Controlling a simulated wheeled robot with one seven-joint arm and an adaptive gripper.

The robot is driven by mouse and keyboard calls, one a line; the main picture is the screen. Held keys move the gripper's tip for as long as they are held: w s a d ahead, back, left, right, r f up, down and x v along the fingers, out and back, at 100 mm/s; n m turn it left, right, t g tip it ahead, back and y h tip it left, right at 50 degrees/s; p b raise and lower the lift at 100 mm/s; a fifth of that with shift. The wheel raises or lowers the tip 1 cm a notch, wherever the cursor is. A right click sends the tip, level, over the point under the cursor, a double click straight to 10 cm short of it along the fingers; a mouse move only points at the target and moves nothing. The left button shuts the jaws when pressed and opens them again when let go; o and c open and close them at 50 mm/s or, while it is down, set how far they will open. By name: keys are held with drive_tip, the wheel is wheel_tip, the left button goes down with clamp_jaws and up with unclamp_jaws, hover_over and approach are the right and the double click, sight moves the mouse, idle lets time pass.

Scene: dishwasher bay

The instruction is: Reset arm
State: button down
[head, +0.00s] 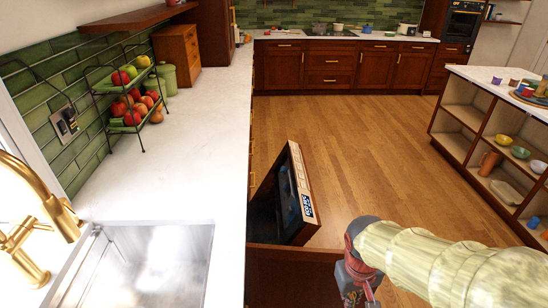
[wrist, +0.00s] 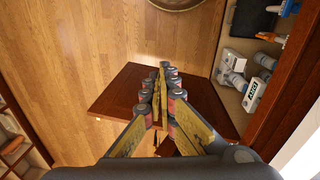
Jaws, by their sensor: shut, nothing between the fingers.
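My arm reaches in from the lower right of the head view. My gripper shows only in part there, near the bottom edge, to the right of the dishwasher door. In the wrist view my gripper (wrist: 163,68) points ahead with its fingers together and nothing between them. The dishwasher door (head: 300,180) is tilted partly open from the counter front, with a control strip and a lit display on its upper edge. In the wrist view a reddish-brown wood panel (wrist: 122,88) lies beyond the fingers; contact cannot be told.
The white counter (head: 200,150) with a sink (head: 150,265) and a fruit rack (head: 128,98) runs along the left. An island with open shelves (head: 455,145) stands at right. Wood floor (head: 370,150) between is clear.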

drive_tip(key=s+r+t, duration=0.2)
drive_tip(key=s+r, duration=0.1)
drive_tip(key=r, duration=0.5)
drive_tip(key=s+r+m+t, duration=0.1)
drive_tip(key=s+r+t, duration=0.2)
drive_tip(key=r, duration=0.5)
drive_tip(key=shift+m+y, duration=0.3)
drive_tip(key=shift+y, duration=0.1)
drive_tip(key=shift+d, duration=0.15)
